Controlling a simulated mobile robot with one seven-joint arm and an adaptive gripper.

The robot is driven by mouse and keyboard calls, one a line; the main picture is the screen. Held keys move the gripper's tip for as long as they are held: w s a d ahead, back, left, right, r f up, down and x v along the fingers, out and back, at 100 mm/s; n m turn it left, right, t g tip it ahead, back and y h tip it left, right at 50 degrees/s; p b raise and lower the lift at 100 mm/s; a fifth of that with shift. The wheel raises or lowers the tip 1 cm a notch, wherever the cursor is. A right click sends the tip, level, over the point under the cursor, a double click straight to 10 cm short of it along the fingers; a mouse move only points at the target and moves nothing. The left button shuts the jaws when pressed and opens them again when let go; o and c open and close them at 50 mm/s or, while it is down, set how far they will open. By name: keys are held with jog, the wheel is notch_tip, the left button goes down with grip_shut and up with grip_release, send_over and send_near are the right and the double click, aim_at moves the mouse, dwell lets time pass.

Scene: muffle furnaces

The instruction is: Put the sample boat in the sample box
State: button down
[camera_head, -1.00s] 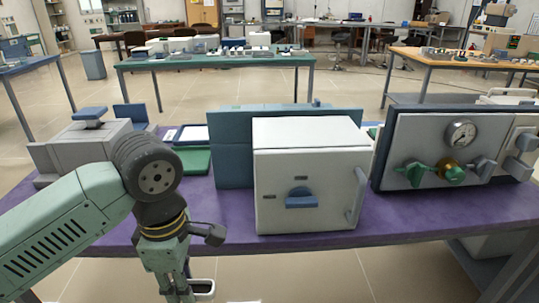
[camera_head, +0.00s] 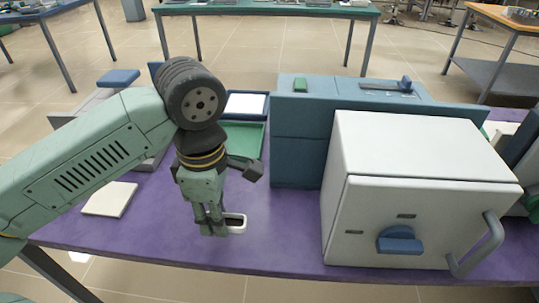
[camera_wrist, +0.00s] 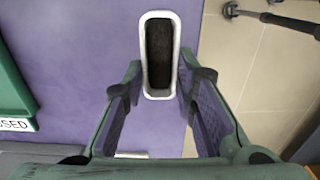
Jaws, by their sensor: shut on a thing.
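The sample boat is a small white oblong dish with a dark inside (camera_wrist: 159,55). In the head view the boat's white rim (camera_head: 236,228) shows beside my fingertips. My gripper (camera_head: 212,222) points down with its fingers closed on the boat's near end; the wrist view shows a fingertip on either side (camera_wrist: 162,82). The boat is over the purple table near its front edge, and I cannot tell its exact height. A green tray (camera_head: 243,143) lies behind my gripper. Its lettered edge, ending in "SSED", shows in the wrist view (camera_wrist: 14,124). I cannot tell whether it is the sample box.
A white furnace (camera_head: 410,215) with a blue knob stands right of my gripper, before a blue-grey housing (camera_head: 302,150). A flat white plate (camera_head: 110,199) lies left on the purple table (camera_head: 285,235). A white-topped tray (camera_head: 246,104) lies behind the green one.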

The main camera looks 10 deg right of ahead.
jog(key=p, duration=0.5)
send_over(228, 182)
jog(key=shift+f, duration=0.65)
notch_tip(228, 182, down, 3)
jog(key=shift+f+p, duration=0.1)
jog(key=shift+p, duration=0.65)
jog(key=shift+f, duration=0.25)
jog(key=shift+f+b, duration=0.2)
jog(key=shift+b, duration=0.1)
jog(key=c, duration=1.3)
grip_release()
notch_tip(228, 182, up, 12)
jog(key=b, duration=0.1)
jog(key=shift+r+b, duration=0.25)
jog(key=shift+b, duration=0.1)
